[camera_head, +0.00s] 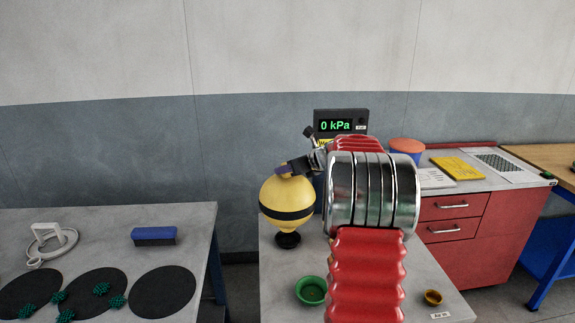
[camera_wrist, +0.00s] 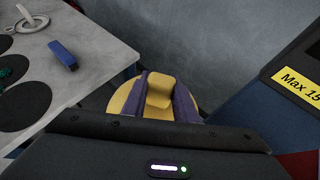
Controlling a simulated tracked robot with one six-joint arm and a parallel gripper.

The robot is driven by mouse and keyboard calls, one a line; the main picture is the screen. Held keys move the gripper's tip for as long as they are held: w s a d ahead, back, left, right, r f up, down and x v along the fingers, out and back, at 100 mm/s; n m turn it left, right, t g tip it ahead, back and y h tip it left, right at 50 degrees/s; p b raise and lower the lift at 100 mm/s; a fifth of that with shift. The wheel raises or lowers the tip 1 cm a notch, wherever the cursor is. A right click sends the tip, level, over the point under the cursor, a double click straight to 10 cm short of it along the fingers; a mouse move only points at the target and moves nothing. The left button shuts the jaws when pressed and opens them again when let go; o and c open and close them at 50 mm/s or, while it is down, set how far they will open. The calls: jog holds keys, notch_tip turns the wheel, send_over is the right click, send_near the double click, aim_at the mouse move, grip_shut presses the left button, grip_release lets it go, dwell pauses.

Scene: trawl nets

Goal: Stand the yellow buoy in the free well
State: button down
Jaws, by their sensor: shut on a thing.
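The yellow buoy (camera_head: 287,205), a ball with a black band round its middle, hangs upright from my gripper (camera_head: 287,170) at the left end of the middle table. My gripper is shut on the buoy's top knob; in the wrist view the purple-lined fingers (camera_wrist: 159,95) close on both sides of it, with the buoy (camera_wrist: 124,97) below. A small black round piece (camera_head: 288,241) shows directly under the buoy; I cannot tell whether it is the buoy's foot or a well. A green cup-like well (camera_head: 311,289) and a small orange one (camera_head: 433,297) appear on the table.
The left table (camera_head: 185,217) bears black discs (camera_head: 162,291), teal net pieces, a blue block (camera_head: 154,236) and a white ring fixture (camera_head: 52,241). A gap separates the tables. A pressure display (camera_head: 340,124) stands behind my arm. A red cabinet (camera_head: 470,255) is right.

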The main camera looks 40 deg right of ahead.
jog(key=shift+f, duration=3.05)
jog(key=c, duration=1.4)
grip_release()
jog(key=shift+s, duration=0.1)
jog(key=shift+o, duration=0.3)
jog(key=shift+f, duration=0.15)
jog(key=shift+s, duration=0.1)
jog(key=shift+s+r, duration=0.4)
jog(key=shift+s, duration=0.05)
jog(key=v, duration=1.2)
jog(key=shift+s, duration=0.2)
